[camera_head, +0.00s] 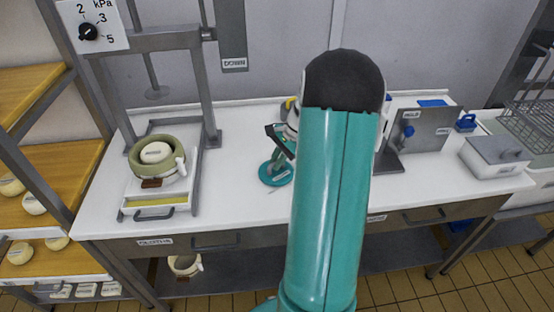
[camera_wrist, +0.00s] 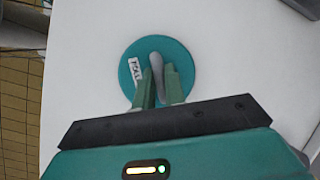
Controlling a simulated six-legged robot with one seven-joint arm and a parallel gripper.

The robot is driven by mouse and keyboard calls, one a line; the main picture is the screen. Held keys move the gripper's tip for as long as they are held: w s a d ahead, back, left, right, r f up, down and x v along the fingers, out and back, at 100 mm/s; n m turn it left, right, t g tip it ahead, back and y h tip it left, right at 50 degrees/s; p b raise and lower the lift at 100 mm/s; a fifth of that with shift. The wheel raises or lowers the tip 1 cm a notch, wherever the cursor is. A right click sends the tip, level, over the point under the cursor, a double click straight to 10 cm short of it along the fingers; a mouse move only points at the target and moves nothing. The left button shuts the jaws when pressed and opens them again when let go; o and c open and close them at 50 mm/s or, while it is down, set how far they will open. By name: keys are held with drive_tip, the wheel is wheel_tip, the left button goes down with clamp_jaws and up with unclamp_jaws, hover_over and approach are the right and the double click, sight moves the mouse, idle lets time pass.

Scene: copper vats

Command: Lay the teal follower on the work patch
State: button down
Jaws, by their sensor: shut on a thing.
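The teal follower (camera_head: 275,174) is a round flat disc with a small white label and a grey upright handle. It also shows in the wrist view (camera_wrist: 185,58). My gripper (camera_wrist: 159,82) is shut on the handle, with one green finger on each side. In the head view my gripper (camera_head: 281,156) is just above the disc, over the white table top. I cannot tell whether the disc touches the table. I cannot make out a marked work patch for certain; my arm hides the middle of the table.
A press frame (camera_head: 203,85) with a green ring mould (camera_head: 178,152) stands on the table's left. A grey upright panel (camera_head: 432,130) and a lidded box (camera_head: 494,156) stand on the right. White table (camera_head: 235,185) is bare between the press and the disc.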

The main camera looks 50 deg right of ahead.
drive_tip(key=c, duration=1.4)
unclamp_jaws()
drive_tip(key=shift+r, duration=0.1)
drive_tip(key=shift+r, duration=3.4)
